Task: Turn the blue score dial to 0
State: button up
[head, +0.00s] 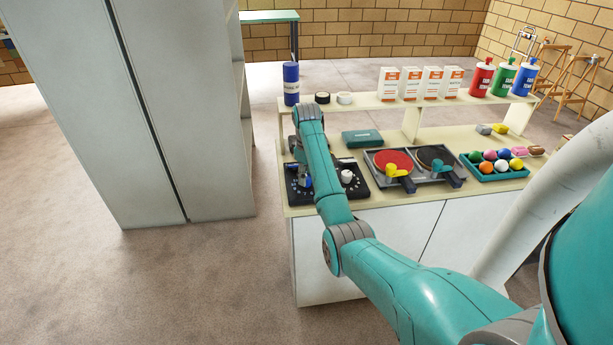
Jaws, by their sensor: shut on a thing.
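The black score panel (360,194) lies at the left end of the counter, with white marks on its face. A white dial (347,177) stands on its right half. My gripper (304,182) points down at the left half of the panel and is shut on the blue score dial there. A little blue shows at the fingertips. The dial is mostly hidden by my gripper and arm, so its pointer and number cannot be read.
A teal box (362,138), paddles in a grey tray (437,152) and a teal tray (508,176) of coloured balls lie to the right. A raised shelf (385,104) with a blue can (291,84), cartons and bottles stands behind. A tall grey cabinet (165,110) stands left.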

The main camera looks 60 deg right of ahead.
jog(key=o, duration=1.1)
jog(key=shift+o, duration=0.2)
